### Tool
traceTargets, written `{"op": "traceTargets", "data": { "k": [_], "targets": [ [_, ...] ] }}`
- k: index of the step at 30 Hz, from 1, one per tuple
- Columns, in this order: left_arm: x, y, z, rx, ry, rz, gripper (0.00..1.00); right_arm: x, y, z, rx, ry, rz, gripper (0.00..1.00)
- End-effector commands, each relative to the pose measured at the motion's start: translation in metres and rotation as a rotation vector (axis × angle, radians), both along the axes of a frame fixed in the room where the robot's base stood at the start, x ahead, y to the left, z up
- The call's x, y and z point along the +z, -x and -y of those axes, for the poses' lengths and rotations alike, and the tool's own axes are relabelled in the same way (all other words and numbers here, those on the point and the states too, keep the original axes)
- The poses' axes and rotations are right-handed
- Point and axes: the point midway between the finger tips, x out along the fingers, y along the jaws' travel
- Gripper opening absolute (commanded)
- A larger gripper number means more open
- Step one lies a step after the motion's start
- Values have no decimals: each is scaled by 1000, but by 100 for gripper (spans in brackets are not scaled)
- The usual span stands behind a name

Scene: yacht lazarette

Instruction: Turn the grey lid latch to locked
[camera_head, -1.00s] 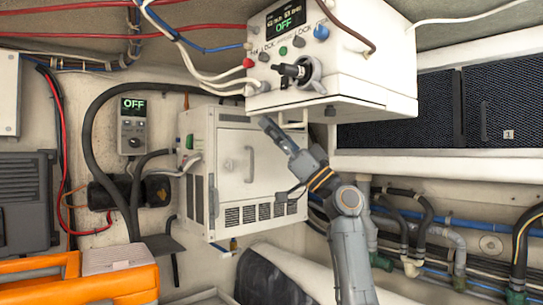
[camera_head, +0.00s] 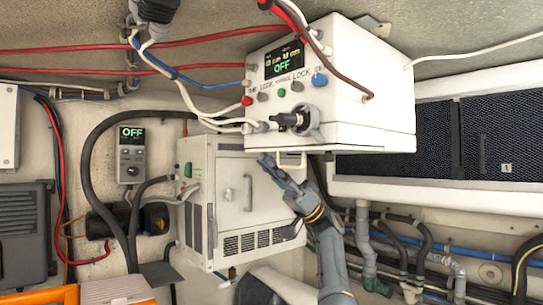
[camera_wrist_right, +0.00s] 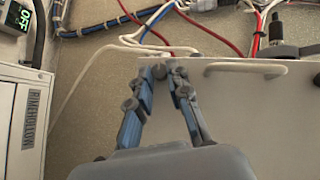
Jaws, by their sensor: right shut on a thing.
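A white box (camera_head: 350,75) hangs at the top, with a display reading OFF and two LOCK labels on its front. A grey ring-shaped part (camera_head: 314,122) sits around or behind a black plug (camera_head: 287,120) on that front. I cannot tell which part is the grey lid latch. My right gripper (camera_head: 265,160) is at the box's lower left front edge. In the wrist view its fingers (camera_wrist_right: 168,72) are closed together at the edge of a pale panel (camera_wrist_right: 240,110). They are shut on a small part that they mostly hide.
A white handle (camera_wrist_right: 245,68) stands off the panel right of the fingers. A lower white cabinet (camera_head: 240,190) with vents is close behind the gripper. Red, white and blue cables run across the upper left. A dark mesh panel (camera_head: 425,135) and pipes fill the right.

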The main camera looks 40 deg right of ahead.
Motion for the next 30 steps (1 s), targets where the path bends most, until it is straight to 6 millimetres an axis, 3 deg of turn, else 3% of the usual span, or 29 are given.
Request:
{"op": "traceTargets", "data": {
  "k": [4,19,20,23,30],
  "targets": [
    [9,0,0,0,0,0,40,2,-1,1,33,-1,0,0],
    [10,0,0,0,0,0,40,-1,-1,0,49,1,-1,0],
    [10,0,0,0,0,0,40,-1,-1,0,49,1,-1,22],
    [10,0,0,0,0,0,40,-1,-1,0,49,1,-1,41],
    [10,0,0,0,-1,0,40,-1,-1,0,49,1,-1,41]
  ]
}}
